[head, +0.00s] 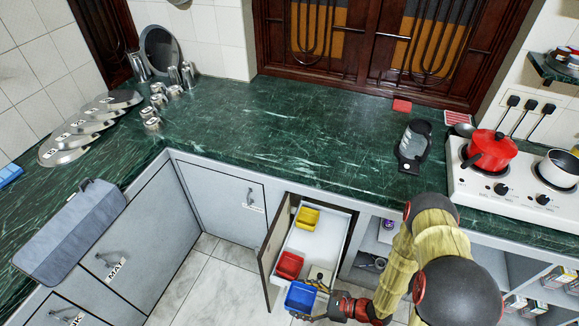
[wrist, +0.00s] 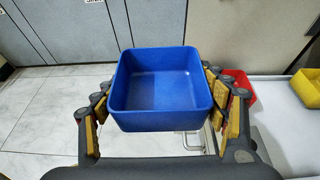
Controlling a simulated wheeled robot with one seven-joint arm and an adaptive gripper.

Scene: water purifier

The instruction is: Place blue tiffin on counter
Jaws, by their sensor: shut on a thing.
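The blue tiffin (head: 300,298) is an open, empty square box. My gripper (head: 322,290) is shut on it at the front end of the pulled-out drawer. In the wrist view the blue tiffin (wrist: 162,88) sits upright between the two fingers of my gripper (wrist: 160,100), one on each side. I cannot tell from these views how far it is above the drawer. The dark green marble counter (head: 270,130) runs along the back and left, with a wide bare stretch behind the drawer.
The open white drawer (head: 318,240) holds a red tiffin (head: 289,265) and a yellow tiffin (head: 307,218). On the counter stand a dark appliance (head: 412,145), a stove (head: 510,185) with a red pot (head: 490,150), steel cups (head: 158,105) and plates (head: 85,128). A grey cloth (head: 70,230) hangs over the left edge.

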